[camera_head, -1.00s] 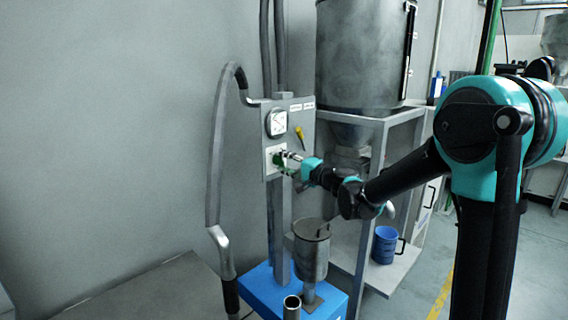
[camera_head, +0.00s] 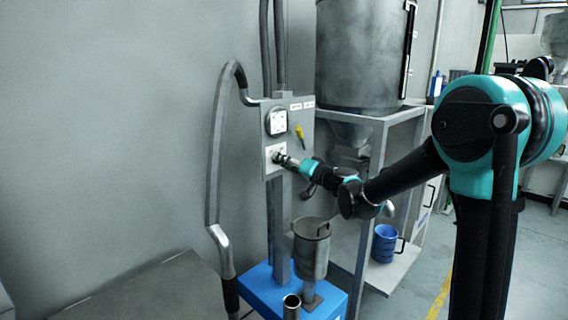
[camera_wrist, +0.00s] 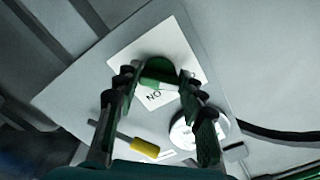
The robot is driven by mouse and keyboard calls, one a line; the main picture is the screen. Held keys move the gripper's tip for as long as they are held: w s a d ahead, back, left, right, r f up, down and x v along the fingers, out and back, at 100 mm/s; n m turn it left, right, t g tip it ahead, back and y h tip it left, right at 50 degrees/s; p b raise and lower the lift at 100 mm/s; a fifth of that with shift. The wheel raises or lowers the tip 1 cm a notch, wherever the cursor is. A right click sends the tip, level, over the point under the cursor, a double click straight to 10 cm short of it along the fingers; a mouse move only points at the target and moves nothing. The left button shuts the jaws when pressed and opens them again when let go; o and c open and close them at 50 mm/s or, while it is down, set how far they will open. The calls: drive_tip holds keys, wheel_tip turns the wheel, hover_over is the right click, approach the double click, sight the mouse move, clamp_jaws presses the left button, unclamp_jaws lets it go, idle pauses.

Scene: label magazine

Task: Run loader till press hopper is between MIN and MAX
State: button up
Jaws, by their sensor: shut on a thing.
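A loader control panel (camera_head: 298,132) stands on a post, with a round white gauge (camera_head: 276,122) above a white plate (camera_head: 270,153). My gripper (camera_head: 280,158) is at this plate. In the wrist view, my gripper (camera_wrist: 157,102) is shut on a green knob (camera_wrist: 157,72) on the white plate, beside upside-down lettering that reads ON. The gauge also shows in the wrist view (camera_wrist: 217,126), partly behind a finger. A large grey hopper (camera_head: 358,55) stands right of the panel, with a narrow upright strip (camera_head: 408,50) on its right side. I cannot read its level or marks.
A yellow-handled item (camera_head: 300,131) is on the panel. A metal canister (camera_head: 311,255) stands on the blue base (camera_head: 262,292) below. A blue mug (camera_head: 384,244) sits on the frame's low shelf. A curved hose (camera_head: 216,165) rises at left.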

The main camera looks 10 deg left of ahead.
drive_tip(key=shift+s+f, duration=0.1)
idle(0.3)
drive_tip(key=o, duration=1.2)
drive_tip(key=shift+c, duration=0.2)
drive_tip(key=shift+d, duration=0.1)
drive_tip(key=v, duration=1.1)
drive_tip(key=shift+s+d, duration=0.25)
drive_tip(key=shift+d, duration=0.1)
drive_tip(key=s+d+f+m+g+h, duration=0.1)
drive_tip(key=s+d+f+g+h, duration=0.1)
drive_tip(key=s+d+f+h, duration=0.5)
drive_tip(key=s+d+f+m+g+h, duration=0.2)
drive_tip(key=s+d+f+h, duration=0.6)
drive_tip(key=s+d+f, duration=0.8)
drive_tip(key=d+f, duration=0.5)
drive_tip(key=d, duration=0.3)
drive_tip(key=shift+s+d+g+h, duration=0.3)
drive_tip(key=shift+s+d+g, duration=0.05)
drive_tip(key=shift+s+g, duration=0.05)
